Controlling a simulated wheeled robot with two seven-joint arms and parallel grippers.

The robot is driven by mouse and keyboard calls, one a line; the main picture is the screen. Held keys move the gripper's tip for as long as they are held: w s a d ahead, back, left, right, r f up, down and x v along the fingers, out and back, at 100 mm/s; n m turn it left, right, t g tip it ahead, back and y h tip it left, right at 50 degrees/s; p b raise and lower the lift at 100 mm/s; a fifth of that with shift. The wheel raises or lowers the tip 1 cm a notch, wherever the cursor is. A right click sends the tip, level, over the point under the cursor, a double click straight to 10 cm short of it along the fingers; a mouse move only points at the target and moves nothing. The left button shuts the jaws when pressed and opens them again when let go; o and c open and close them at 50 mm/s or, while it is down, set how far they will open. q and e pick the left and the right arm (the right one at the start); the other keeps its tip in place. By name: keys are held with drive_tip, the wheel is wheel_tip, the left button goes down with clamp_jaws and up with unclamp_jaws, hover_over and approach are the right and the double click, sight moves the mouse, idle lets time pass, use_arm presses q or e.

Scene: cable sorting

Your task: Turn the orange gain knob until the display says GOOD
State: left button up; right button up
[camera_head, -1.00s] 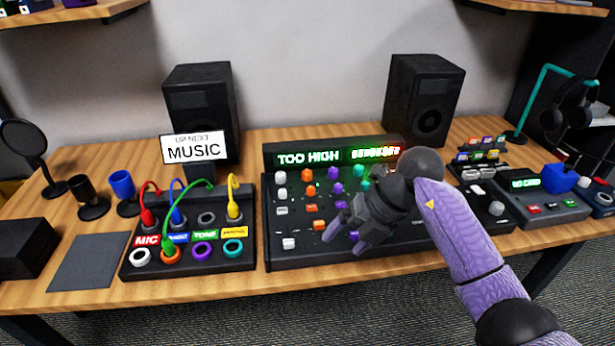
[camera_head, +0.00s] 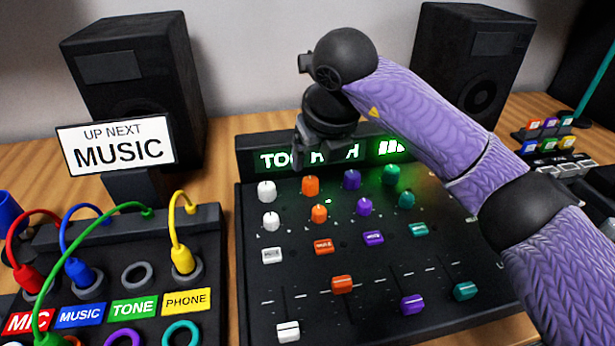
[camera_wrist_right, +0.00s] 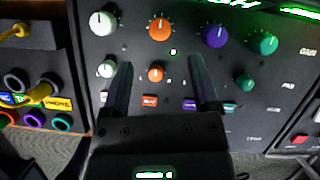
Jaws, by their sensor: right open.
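The orange gain knob (camera_head: 310,186) stands in the top row of the black mixer (camera_head: 262,320); it also shows in the right wrist view (camera_wrist_right: 160,28). A second orange knob (camera_head: 319,213) sits right below it, and shows in the wrist view (camera_wrist_right: 157,73). My right gripper (camera_wrist_right: 160,66) is open and empty above the mixer. In the wrist view its fingers lie either side of the lower orange knob, with the gain knob beyond the tips. My left gripper is out of view.
White (camera_head: 267,191), purple (camera_head: 352,180) and teal (camera_head: 391,174) knobs flank the orange gain knob closely. A patch box with plugged cables (camera_head: 209,222) stands left, beneath a MUSIC sign (camera_head: 118,145). Two speakers (camera_head: 135,75) stand behind.

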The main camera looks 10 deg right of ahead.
sight(311, 181)
drive_tip(key=b+x, duration=0.1)
drive_tip(key=x, duration=0.1)
drive_tip(key=b+x, duration=0.1)
drive_tip(key=x, duration=0.1)
drive_tip(key=b+x, duration=0.1)
drive_tip(key=x, duration=0.1)
drive_tip(key=shift+s+f, duration=0.1)
drive_tip(key=shift+f, duration=0.4)
drive_tip(key=shift+w+f+b, duration=0.3)
drive_tip(key=shift+f+b, duration=0.05)
drive_tip(key=shift+f, duration=0.1)
drive_tip(key=shift+r, duration=0.1)
drive_tip(key=shift+c, duration=1.4)
drive_tip(key=c, duration=0.7)
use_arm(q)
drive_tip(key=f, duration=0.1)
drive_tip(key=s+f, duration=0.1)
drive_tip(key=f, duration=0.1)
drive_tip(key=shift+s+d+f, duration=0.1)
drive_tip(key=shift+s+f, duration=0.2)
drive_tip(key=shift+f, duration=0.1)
use_arm(e)
clamp_jaws()
